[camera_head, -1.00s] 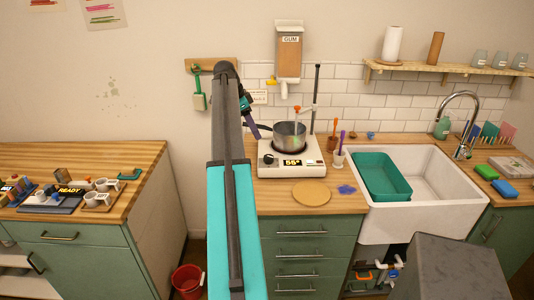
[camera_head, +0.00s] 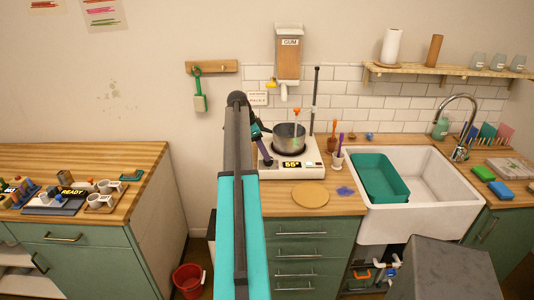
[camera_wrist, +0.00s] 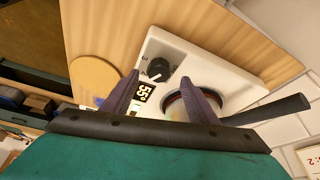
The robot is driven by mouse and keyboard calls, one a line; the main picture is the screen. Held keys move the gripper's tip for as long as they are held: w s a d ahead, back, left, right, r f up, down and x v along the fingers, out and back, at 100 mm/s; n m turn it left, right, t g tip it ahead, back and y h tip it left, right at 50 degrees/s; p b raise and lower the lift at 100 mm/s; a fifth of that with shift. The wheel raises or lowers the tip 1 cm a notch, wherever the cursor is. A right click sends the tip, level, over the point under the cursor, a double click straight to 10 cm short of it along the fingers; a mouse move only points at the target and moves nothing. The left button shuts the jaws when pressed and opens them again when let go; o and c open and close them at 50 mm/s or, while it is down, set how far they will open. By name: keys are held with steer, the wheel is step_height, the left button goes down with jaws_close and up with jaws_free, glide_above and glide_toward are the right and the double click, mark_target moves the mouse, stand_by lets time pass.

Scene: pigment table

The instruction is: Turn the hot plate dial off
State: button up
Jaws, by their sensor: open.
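The white hot plate (camera_head: 305,171) stands on the wooden counter with a steel pot (camera_head: 289,138) on it. Its front display reads about 55°. The black dial (camera_wrist: 159,68) shows in the wrist view on the white panel, with small number marks beside it; its exact setting is too small to tell. My gripper (camera_wrist: 159,75) is open, its two dark purple fingers either side of the dial's line of sight. I cannot tell whether they touch it. In the head view my gripper (camera_head: 266,158) is over the hot plate's front left and largely hides the dial.
The dark pot handle (camera_wrist: 268,110) reaches out right of my fingers in the wrist view. A tan round mat (camera_head: 310,195) lies in front of the plate. A stand rod (camera_head: 314,100) rises behind it. The sink (camera_head: 430,180) is to the right.

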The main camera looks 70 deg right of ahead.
steer(key=shift+p+x, duration=0.45)
steer(key=shift+x, duration=1.35)
steer(key=shift+c, duration=0.2)
steer(key=c, duration=1)
steer(key=shift+w+d+r, duration=0.1)
steer(key=shift+d, duration=0.25)
steer(key=shift+a, duration=0.25)
